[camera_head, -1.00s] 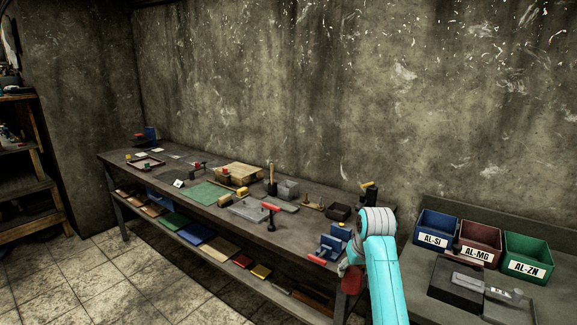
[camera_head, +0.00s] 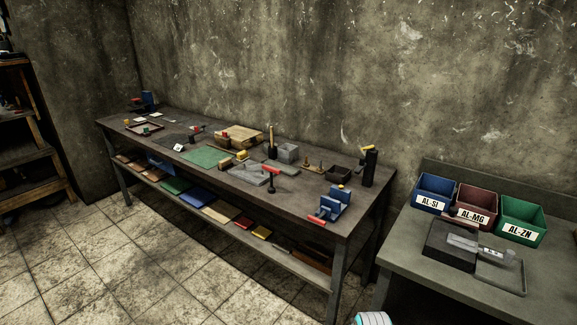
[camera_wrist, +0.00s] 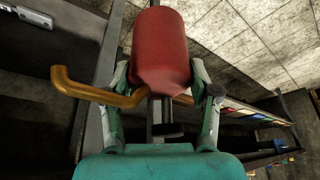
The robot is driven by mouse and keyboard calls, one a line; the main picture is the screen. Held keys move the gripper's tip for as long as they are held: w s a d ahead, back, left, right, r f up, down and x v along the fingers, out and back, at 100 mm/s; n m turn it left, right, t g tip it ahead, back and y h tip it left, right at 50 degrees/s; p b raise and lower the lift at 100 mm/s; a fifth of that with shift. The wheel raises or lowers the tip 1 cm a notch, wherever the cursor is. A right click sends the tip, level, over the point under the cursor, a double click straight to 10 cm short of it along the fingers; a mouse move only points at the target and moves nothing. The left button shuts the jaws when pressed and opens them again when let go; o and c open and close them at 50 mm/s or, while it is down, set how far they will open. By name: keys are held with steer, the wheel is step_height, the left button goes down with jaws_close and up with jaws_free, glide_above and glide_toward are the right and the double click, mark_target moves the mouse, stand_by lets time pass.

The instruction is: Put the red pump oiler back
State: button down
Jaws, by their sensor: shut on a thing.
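The red pump oiler fills the upper middle of the wrist view, its rounded red body (camera_wrist: 162,45) between my gripper's fingers and its brass-coloured bent spout (camera_wrist: 90,92) pointing left. My gripper (camera_wrist: 162,95) is shut on the oiler, with one teal finger on each side. The oiler is clear of the bench surfaces, with floor tiles showing beyond it. In the head view the oiler and gripper are out of sight; only a bit of my arm shows at the bottom edge.
At right, a grey table (camera_head: 400,255) holds blue (camera_head: 434,192), dark red (camera_head: 476,205) and green bins (camera_head: 522,221). Tiled floor (camera_head: 190,275) is open in front.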

steer(key=s+f, duration=0.5)
steer(key=s, duration=0.3)
steer(key=shift+s+f, duration=0.35)
steer(key=shift+s, duration=0.05)
